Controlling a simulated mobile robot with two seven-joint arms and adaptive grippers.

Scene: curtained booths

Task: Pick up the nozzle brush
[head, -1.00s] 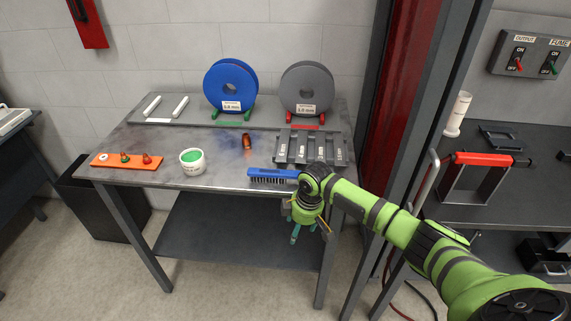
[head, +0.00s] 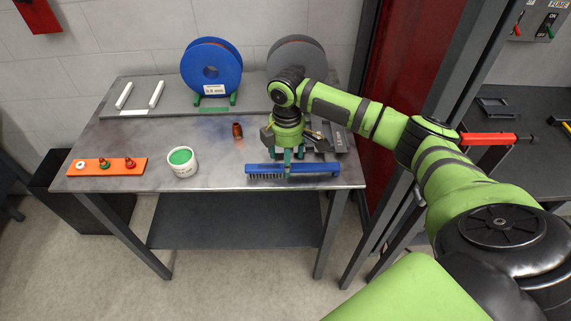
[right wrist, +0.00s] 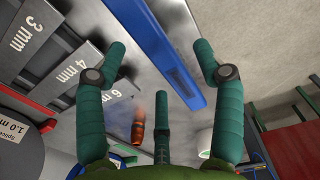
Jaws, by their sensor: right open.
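The nozzle brush, a blue bar with dark bristles, lies near the table's front edge (head: 318,169). In the right wrist view its blue back (right wrist: 158,50) runs diagonally past the fingers. My right gripper (head: 288,164) points down over the middle of the brush and covers part of it in the head view. In the right wrist view the green fingers (right wrist: 162,62) are spread apart with nothing held between them. I cannot tell whether any finger touches the brush. My left gripper is not in view.
On the metal table (head: 215,150) stand a tub of green paste (head: 182,162), an orange strip with small parts (head: 90,169), a copper-coloured nozzle (head: 238,131) and a blue spool (head: 211,68). A slotted tray (right wrist: 65,68) with size labels lies beside the gripper.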

